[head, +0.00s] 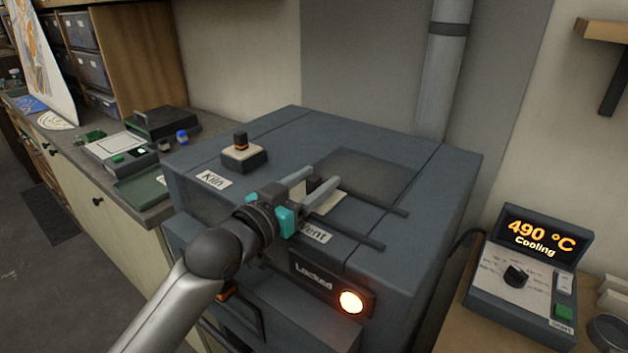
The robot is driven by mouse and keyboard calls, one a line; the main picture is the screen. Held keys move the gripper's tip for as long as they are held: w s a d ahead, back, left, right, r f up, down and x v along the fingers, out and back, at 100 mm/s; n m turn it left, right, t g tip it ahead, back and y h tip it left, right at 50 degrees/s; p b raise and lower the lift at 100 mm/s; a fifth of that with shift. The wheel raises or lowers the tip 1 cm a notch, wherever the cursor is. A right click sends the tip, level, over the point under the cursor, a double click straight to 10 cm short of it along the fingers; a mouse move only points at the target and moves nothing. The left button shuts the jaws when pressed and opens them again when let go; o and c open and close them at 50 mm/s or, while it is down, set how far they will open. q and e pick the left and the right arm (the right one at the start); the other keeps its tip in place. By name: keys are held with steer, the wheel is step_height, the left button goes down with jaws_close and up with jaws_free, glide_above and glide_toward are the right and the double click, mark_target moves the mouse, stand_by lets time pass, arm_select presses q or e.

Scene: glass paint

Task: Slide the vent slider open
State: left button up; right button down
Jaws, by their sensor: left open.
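The grey kiln (450,190) has a "Vent" label (315,235) on its top near the front edge. The vent slider, a pale plate (328,204) with a dark knob, lies behind that label between two dark rails. My left gripper (318,181) reaches in from the lower left, its fingers open on either side of the knob. The gripper hides part of the plate and most of the knob, so I cannot tell whether the fingers touch it. A dark flat panel (367,178) lies to the right of the slider. My right gripper is out of view.
A small box with a dark knob (240,148) stands on the kiln's left part. The front shows "Locked" beside a glowing lamp (351,302). A control unit (528,270) at right reads "490 °C Cooling". A pipe (440,75) rises behind.

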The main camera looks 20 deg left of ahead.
arm_select(q)
jaws_close()
stand_by(0.3)
stand_by(1.1)
